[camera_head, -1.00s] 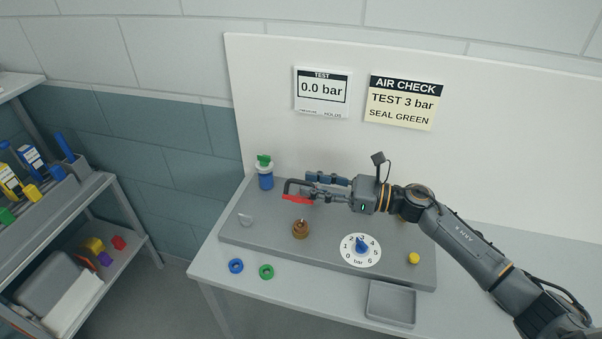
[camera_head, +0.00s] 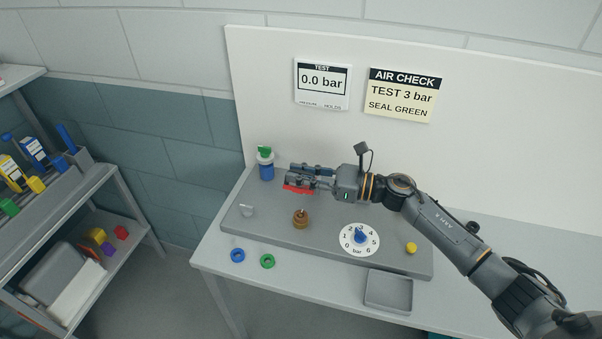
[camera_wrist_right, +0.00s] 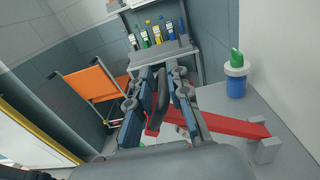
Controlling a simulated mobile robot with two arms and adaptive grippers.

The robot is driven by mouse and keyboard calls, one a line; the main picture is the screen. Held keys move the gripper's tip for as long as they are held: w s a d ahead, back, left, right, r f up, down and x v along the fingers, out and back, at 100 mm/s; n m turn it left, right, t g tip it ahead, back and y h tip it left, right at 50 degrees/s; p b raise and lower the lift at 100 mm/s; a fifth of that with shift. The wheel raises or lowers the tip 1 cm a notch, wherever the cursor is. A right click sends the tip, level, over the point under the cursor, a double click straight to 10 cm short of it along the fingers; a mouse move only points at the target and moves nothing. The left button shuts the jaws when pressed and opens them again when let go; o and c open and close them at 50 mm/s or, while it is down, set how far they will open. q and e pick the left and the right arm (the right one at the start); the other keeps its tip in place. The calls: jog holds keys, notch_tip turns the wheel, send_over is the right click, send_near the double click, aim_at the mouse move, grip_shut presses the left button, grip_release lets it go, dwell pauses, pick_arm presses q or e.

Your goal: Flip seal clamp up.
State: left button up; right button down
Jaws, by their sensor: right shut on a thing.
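The seal clamp shows as a red bar (camera_head: 298,189) above the grey base plate in the head view. In the right wrist view the red bar (camera_wrist_right: 228,126) runs to a grey post at the right, and its dark handle (camera_wrist_right: 163,95) stands between my fingers. My right gripper (camera_head: 292,177) is shut on this handle; its fingers (camera_wrist_right: 165,80) lie on both sides of it. The gripper hides most of the handle in the head view. A brass fitting (camera_head: 300,218) stands on the plate in front of the clamp. My left gripper is not in view.
A blue bottle with a green top (camera_head: 266,168) stands close left of the gripper. A white panel (camera_head: 480,140) rises behind.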

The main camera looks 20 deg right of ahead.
jog(key=shift+w+d, duration=0.1)
jog(key=shift+w+d+r+m, duration=0.3)
jog(key=shift+w+r+m, duration=0.1)
jog(key=shift+w+r, duration=0.05)
jog(key=w+d+r+m+b, duration=0.3)
jog(key=w+d+m, duration=0.1)
jog(key=w+m, duration=0.1)
jog(key=shift+w+r, duration=0.15)
jog(key=shift+w, duration=0.3)
jog(key=shift+m, duration=0.3)
jog(key=c, duration=1.4)
grip_release()
jog(key=shift+w+d, duration=0.1)
jog(key=v, duration=1.2)
